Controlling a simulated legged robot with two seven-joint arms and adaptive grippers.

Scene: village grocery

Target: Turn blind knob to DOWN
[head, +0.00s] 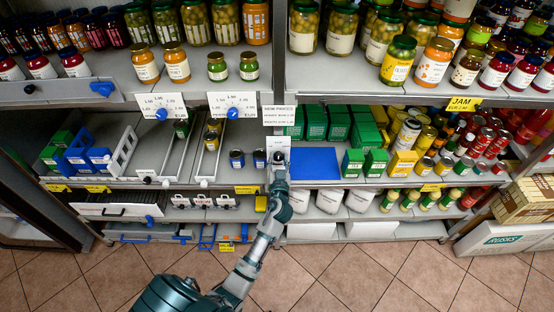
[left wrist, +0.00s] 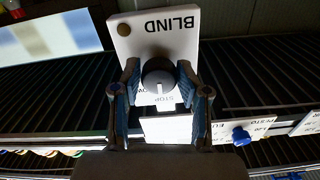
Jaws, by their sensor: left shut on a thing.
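The white BLIND panel (left wrist: 160,32) shows upside down in the left wrist view, with a dark round knob (left wrist: 158,78) on it. The knob's white pointer mark faces the lower edge of the picture, towards the word STOP. Another label beside it is partly hidden. My left gripper (left wrist: 160,88) has its two blue-padded fingers on either side of the knob, shut on it. In the head view my left gripper (head: 279,160) is at the panel (head: 278,143) on the shelf post; the knob itself is hidden there. My right gripper is not in view.
A blue mat (head: 314,163) lies on the shelf just right of the gripper. Small blue and dark jars (head: 237,160) stand to its left. A blue knob (head: 232,113) sits on a price label above left. The tiled floor (head: 345,275) in front is clear.

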